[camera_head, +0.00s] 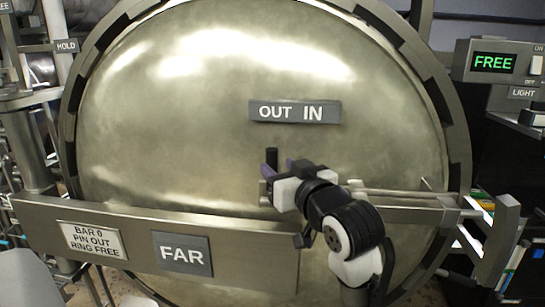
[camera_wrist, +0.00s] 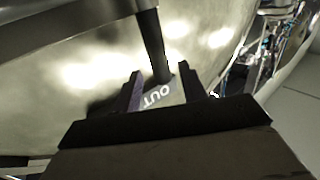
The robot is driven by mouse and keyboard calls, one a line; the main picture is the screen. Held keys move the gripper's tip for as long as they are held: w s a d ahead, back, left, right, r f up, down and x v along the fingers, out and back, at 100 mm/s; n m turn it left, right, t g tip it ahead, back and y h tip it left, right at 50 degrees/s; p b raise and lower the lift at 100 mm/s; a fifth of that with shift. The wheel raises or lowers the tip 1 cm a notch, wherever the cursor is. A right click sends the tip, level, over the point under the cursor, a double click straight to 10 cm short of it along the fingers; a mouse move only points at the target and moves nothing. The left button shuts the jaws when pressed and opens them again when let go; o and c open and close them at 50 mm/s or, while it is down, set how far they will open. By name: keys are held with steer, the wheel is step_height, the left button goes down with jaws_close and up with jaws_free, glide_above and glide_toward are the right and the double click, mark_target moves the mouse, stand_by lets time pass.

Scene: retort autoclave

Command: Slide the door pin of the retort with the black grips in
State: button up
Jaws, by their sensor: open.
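The retort door (camera_head: 200,130) is a large, round, brass-coloured dome in the head view. A black upright grip (camera_head: 272,156) stands in front of it, below the OUT IN plate (camera_head: 295,111). Pale rods (camera_head: 400,194) run right from behind my gripper to a bracket at the door's edge. My gripper (camera_head: 281,164) is open at the black grip. In the wrist view, the black grip (camera_wrist: 152,42) reaches down between the open purple fingers (camera_wrist: 162,82); whether either finger touches it I cannot tell. My wrist hides part of the pin assembly.
A metal crossbar (camera_head: 130,225) spans the lower door, bearing a FAR plate (camera_head: 182,254) and a BAR 0, PIN OUT, RING FREE plate (camera_head: 91,240). A panel reading FREE (camera_head: 493,63) stands at right. Angled metal brackets (camera_head: 497,240) project at lower right.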

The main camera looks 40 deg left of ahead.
mark_target(274, 163)
steer(key=shift+p+x, duration=0.35)
steer(key=shift+x, duration=2)
jaws_close()
